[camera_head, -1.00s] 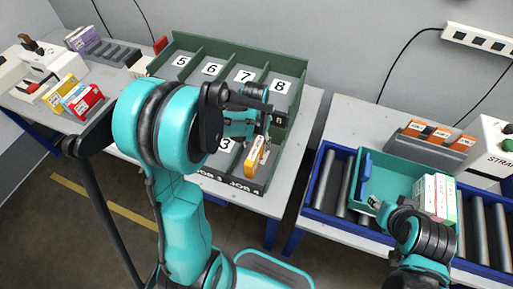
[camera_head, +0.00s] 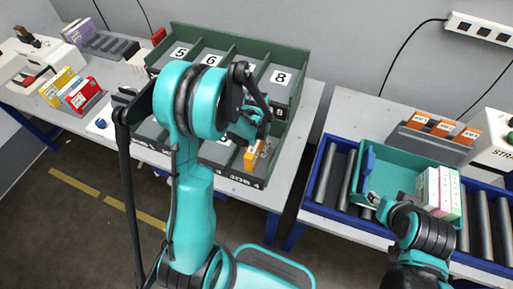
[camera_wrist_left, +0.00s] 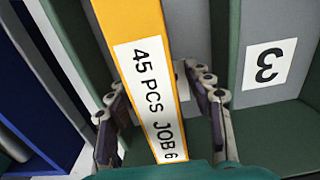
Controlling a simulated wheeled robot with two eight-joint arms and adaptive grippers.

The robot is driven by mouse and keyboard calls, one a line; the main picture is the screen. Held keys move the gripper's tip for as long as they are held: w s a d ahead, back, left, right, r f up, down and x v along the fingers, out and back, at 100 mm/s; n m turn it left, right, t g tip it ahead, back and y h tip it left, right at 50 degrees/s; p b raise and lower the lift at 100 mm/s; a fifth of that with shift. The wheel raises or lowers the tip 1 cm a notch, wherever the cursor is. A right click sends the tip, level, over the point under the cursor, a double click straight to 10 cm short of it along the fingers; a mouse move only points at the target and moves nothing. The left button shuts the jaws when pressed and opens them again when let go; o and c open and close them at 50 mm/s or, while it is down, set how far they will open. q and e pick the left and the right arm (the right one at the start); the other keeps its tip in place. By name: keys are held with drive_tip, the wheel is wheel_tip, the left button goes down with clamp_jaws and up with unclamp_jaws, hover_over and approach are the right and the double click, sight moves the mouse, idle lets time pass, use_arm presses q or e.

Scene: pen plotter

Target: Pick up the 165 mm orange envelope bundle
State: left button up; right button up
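A yellow-orange envelope bundle (camera_head: 255,158) stands in the front right compartment of the green sorter (camera_head: 296,128). In the left wrist view the bundle (camera_wrist_left: 135,28) carries a white label reading "45 PCS JOB 6". My left gripper (camera_wrist_left: 160,100) is open, with one finger on each side of the bundle. A gap shows between the bundle and the right finger; the left finger is close to its edge. In the head view the left gripper (camera_head: 262,140) partly hides the bundle's top. My right gripper (camera_head: 374,200) is at the teal tote's left end; its fingers are too small to judge.
The teal tote (camera_head: 400,160) holds pink, white and green bundles (camera_head: 440,192) on a blue-framed roller conveyor. Orange bundles (camera_head: 442,130) stand in a grey rack behind it. Sorter dividers rise close beside my left gripper.

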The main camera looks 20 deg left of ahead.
use_arm(q)
clamp_jaws()
